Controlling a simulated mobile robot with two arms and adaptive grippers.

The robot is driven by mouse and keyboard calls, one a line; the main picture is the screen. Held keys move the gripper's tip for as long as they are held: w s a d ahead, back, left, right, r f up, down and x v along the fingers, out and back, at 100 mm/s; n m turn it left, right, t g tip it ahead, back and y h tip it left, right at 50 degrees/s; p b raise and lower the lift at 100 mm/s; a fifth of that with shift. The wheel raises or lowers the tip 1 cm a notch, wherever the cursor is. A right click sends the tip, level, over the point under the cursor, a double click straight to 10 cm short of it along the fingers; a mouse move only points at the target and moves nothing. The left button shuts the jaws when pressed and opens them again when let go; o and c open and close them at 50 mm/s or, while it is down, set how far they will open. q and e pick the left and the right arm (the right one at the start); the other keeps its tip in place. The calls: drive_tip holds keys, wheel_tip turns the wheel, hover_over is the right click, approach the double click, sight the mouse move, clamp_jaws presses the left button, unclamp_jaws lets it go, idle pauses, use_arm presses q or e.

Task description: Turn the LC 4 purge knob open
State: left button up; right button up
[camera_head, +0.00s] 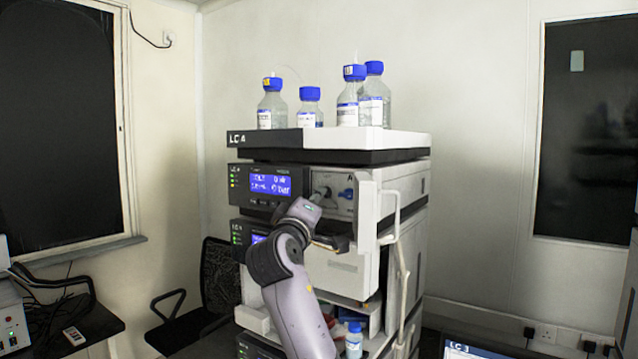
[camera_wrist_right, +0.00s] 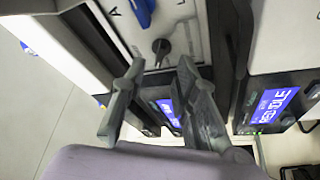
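The LC 4 stack (camera_head: 265,138) stands in the middle of the head view, with its name on the dark top tray. Its upper module has a light panel with a blue knob (camera_head: 347,193) under a letter A. The blue knob also shows at the top of the right wrist view (camera_wrist_right: 143,12). A small dark grey knob (camera_wrist_right: 160,46) sits beside it. No label shows which is the purge knob. My right gripper (camera_wrist_right: 157,68) is open and empty, its fingertips short of the panel, with the grey knob between them in view. In the head view my arm partly hides the panel. My left gripper is out of view.
Several blue-capped bottles (camera_head: 271,105) stand on the top tray. A white door with a handle (camera_head: 392,215) juts out right of the panel. A blue-capped bottle (camera_head: 354,341) stands low in the stack. A chair (camera_head: 218,275) is behind left.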

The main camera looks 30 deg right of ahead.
drive_tip(key=p+x, duration=0.1)
drive_tip(key=x, duration=0.3)
drive_tip(key=shift+c, duration=0.4)
clamp_jaws()
